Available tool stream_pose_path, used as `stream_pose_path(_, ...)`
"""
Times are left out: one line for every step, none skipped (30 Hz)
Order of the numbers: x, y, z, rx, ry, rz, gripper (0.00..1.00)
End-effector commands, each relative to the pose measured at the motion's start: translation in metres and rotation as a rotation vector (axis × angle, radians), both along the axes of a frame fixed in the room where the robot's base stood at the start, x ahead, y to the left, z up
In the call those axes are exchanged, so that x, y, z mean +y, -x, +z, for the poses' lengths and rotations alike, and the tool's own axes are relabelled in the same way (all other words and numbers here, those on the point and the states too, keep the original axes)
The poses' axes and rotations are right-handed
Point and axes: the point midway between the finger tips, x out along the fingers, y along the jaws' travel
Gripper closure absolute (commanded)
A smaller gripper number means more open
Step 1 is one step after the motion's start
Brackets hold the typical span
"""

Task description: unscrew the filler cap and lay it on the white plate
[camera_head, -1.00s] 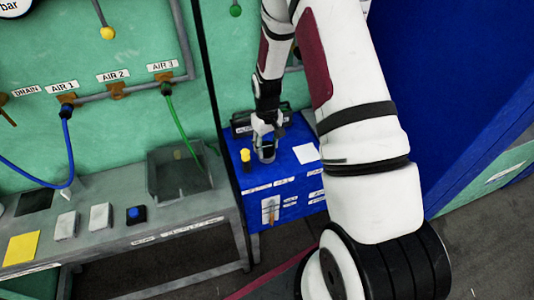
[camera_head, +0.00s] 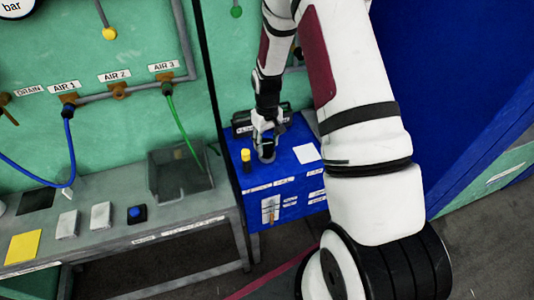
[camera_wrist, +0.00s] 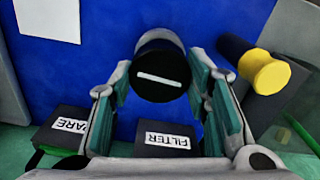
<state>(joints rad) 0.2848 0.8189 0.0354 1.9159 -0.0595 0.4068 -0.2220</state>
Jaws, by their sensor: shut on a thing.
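The filler cap (camera_wrist: 160,78) is round and black with a white line across its top. It shows between my fingers in the wrist view, with a pale round neck behind it. My gripper (camera_wrist: 158,68) is shut on the cap, a finger on each side. In the head view my gripper (camera_head: 265,150) is over the top of the blue box, and its fingers mostly hide the cap. I cannot tell whether the cap is loose from the neck. The white plate (camera_head: 306,153) lies bare to the right on the box; it also shows in the wrist view (camera_wrist: 48,18).
A yellow-topped black post (camera_head: 246,160) stands just left of my gripper on the blue box (camera_head: 285,182). Dark blocks labelled FILTER (camera_wrist: 167,125) and SPARE sit close by my fingers. A grey bench (camera_head: 120,225) with buttons and an open bin is to the left.

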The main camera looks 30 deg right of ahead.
Motion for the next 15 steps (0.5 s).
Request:
stream_pose_path(0.0, 0.0, 0.0, 0.0, 0.0, 0.0, 0.9)
stream_pose_path(0.0, 0.0, 0.0, 0.0, 0.0, 0.0, 0.9)
stream_pose_path(0.0, 0.0, 0.0, 0.0, 0.0, 0.0, 0.9)
stream_pose_path(0.0, 0.0, 0.001, 0.0, 0.0, 0.0, 0.9)
stream_pose_path(0.0, 0.0, 0.001, 0.0, 0.0, 0.0, 0.9)
stream_pose_path(0.0, 0.0, 0.003, 0.0, 0.0, 0.0, 0.9)
stream_pose_path(0.0, 0.0, 0.004, -0.001, 0.0, 0.0, 0.9)
stream_pose_path(0.0, 0.0, 0.005, 0.0, 0.0, 0.0, 0.9)
stream_pose_path(0.0, 0.0, 0.007, -0.001, 0.0, 0.0, 0.9)
stream_pose_path(0.0, 0.0, 0.009, -0.001, 0.0, 0.0, 0.9)
stream_pose_path(0.0, 0.0, 0.01, -0.001, 0.0, 0.0, 0.9)
stream_pose_path(0.0, 0.0, 0.013, -0.002, 0.0, 0.0, 0.9)
stream_pose_path(0.0, 0.0, 0.014, -0.002, 0.001, 0.0, 0.9)
stream_pose_path(0.0, 0.0, 0.016, -0.002, 0.001, 0.0, 0.9)
stream_pose_path(0.0, 0.0, 0.018, -0.002, 0.0, 0.0, 0.9)
